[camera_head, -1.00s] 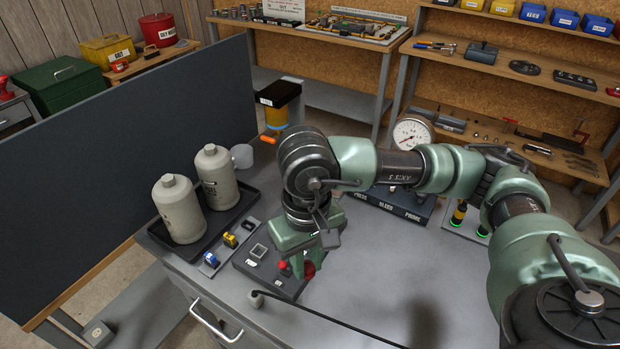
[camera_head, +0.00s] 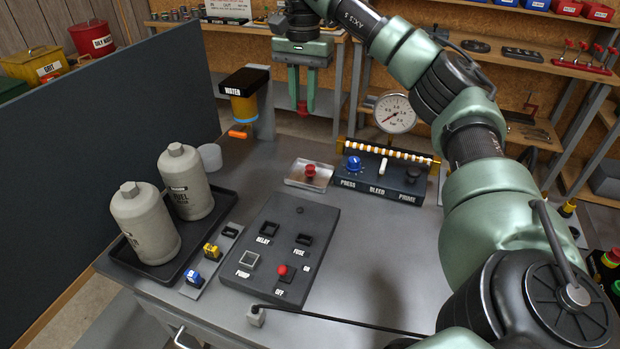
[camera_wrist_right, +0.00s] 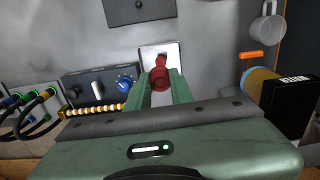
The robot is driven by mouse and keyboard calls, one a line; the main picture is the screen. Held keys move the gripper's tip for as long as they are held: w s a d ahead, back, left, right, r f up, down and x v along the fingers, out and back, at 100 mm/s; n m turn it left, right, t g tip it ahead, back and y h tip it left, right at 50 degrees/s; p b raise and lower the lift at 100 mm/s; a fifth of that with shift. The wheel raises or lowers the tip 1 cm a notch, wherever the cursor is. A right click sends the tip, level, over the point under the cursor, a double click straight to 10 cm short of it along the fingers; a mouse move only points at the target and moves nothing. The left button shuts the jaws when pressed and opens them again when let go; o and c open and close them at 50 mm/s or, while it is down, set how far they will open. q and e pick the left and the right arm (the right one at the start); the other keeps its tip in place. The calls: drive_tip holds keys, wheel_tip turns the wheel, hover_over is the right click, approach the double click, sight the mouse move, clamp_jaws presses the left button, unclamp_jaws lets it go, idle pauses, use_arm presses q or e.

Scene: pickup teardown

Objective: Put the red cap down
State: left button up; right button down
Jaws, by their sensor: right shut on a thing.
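The red cap (camera_head: 302,107) is between the fingertips of my right gripper (camera_head: 302,98), raised at the back of the workbench. In the right wrist view my right gripper (camera_wrist_right: 160,90) is shut on the red cap (camera_wrist_right: 160,79), seen close up. A small metal tray (camera_head: 293,181) lies on the bench, nearer to the head camera than the held cap, with another small red-topped part (camera_head: 310,169) on it. In the wrist view the held cap partly covers the tray (camera_wrist_right: 150,50). My left gripper is not in view.
A gauge unit (camera_head: 386,188) marked PRESS, BLEED and PRIME stands right of the tray. A dark panel (camera_head: 280,225) with a red button lies in front. Two grey bottles stand in a black tray (camera_head: 228,200) at left.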

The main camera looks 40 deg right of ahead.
drive_tip(key=shift+d+f, duration=0.25)
drive_tip(key=shift+f, duration=0.15)
wheel_tip(320, 180, down, 14)
drive_tip(key=shift+f+b, duration=0.1)
drive_tip(key=shift+b, duration=0.55)
drive_tip(key=shift+f, duration=2.4)
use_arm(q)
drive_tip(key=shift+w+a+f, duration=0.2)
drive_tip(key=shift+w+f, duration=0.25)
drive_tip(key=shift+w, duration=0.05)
use_arm(e)
drive_tip(key=c, duration=1.3)
unclamp_jaws()
drive_tip(key=shift+o, duration=0.2)
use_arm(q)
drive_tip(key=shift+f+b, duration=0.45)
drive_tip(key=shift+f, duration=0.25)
use_arm(e)
wheel_tip(320, 180, up, 12)
